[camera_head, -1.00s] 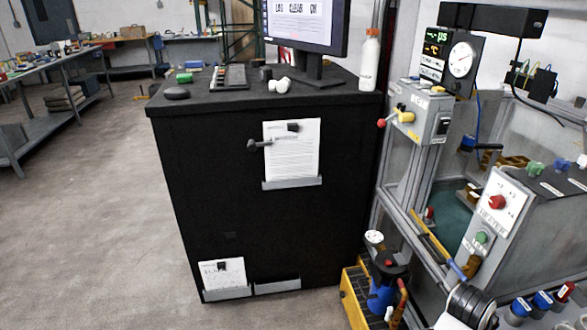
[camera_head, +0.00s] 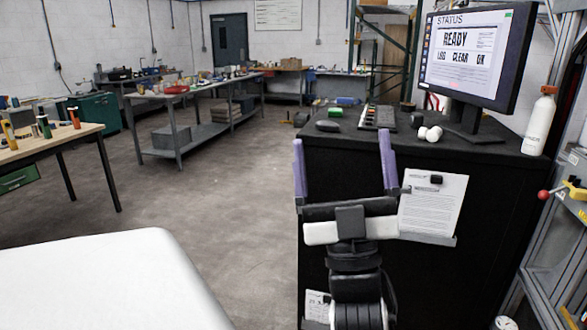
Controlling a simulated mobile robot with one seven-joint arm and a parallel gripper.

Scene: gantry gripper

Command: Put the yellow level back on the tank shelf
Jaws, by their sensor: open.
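My gripper (camera_head: 344,166) is in the lower middle of the head view, in front of the black cabinet. Its two purple fingers point up and stand wide apart, with nothing between them. I cannot make out the yellow level in the current view. The tank and its shelf are outside the view; only part of the grey metal frame (camera_head: 545,262) shows at the right edge.
The black cabinet (camera_head: 480,285) carries a monitor (camera_head: 467,55), a keyboard (camera_head: 378,117) and a white bottle (camera_head: 540,122). A wooden-topped bench (camera_head: 50,145) stands at left and a grey metal table (camera_head: 190,93) behind. The floor (camera_head: 225,205) between them is clear.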

